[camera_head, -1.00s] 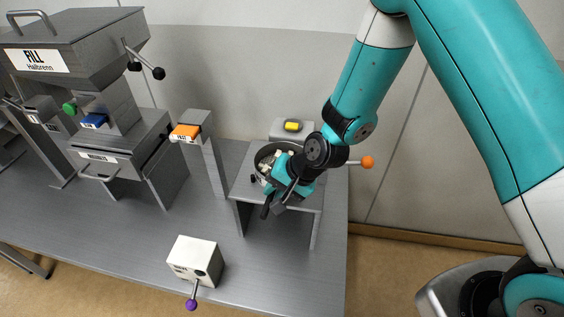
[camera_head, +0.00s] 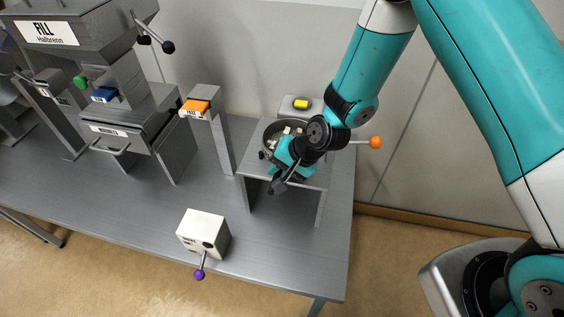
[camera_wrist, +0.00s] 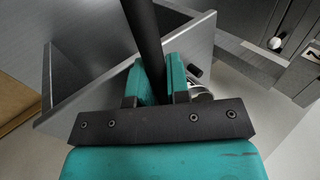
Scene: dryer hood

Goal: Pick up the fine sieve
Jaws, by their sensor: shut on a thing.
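A dark round vessel (camera_head: 268,136) with light pieces in it is on the small grey stand (camera_head: 254,160) at the right of the table, in the head view. My gripper (camera_head: 279,178) is at its front right side, low over the stand, and partly covers it. In the wrist view my gripper (camera_wrist: 157,80) is shut on a black bar (camera_wrist: 145,40) between its teal fingers. The bar looks like the handle of the fine sieve. The sieve's mesh cannot be made out, and I cannot tell whether it is clear of the stand.
A grey box with a yellow button (camera_head: 301,104) stands behind. An orange-topped post (camera_head: 195,108) and the FILL Halbrenn machine (camera_head: 75,35) are to the left. A white box with a purple-knobbed lever (camera_head: 204,234) is in front. An orange knob (camera_head: 376,142) sticks out right.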

